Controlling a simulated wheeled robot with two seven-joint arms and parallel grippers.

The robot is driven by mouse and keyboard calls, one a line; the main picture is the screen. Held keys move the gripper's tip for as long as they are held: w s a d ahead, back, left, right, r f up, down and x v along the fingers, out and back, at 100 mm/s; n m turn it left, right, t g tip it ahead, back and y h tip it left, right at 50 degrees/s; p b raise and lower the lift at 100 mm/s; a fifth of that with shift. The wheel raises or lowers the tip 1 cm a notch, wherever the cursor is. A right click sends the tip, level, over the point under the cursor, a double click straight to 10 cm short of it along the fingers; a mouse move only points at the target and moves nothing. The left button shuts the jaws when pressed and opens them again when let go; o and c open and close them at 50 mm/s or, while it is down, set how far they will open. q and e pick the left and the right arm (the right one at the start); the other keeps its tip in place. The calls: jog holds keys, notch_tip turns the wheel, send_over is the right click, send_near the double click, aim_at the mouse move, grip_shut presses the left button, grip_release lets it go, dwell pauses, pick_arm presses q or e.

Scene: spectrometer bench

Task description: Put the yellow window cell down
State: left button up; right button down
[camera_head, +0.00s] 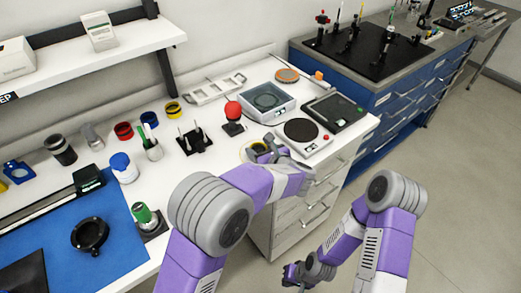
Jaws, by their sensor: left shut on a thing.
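My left gripper (262,152) is over the front part of the white bench, left of the round black plate. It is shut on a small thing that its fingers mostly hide. A yellow ring-shaped cell (173,109) stands further back, beside a blue one (149,119) and a red one (123,131). My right gripper (292,274) hangs low over the floor, away from the bench; its jaw opening is unclear.
A balance with a round black plate (301,131) is close right of my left gripper. A red-bulbed item (233,112), a black pronged stand (195,142) and a grey tray (266,101) stand behind it. A blue mat (125,225) lies at left.

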pick_arm(q)
jog(key=o, duration=1.1)
jog(key=shift+f, duration=0.1)
jog(key=shift+r, duration=0.25)
jog(key=p+v, duration=0.2)
jog(key=v, duration=0.9)
jog(key=shift+s+d+r+p, duration=0.2)
jog(key=shift+s+p, duration=0.1)
jog(key=shift+p, duration=0.1)
jog(key=shift+s, duration=0.1)
jog(key=shift+f, duration=0.1)
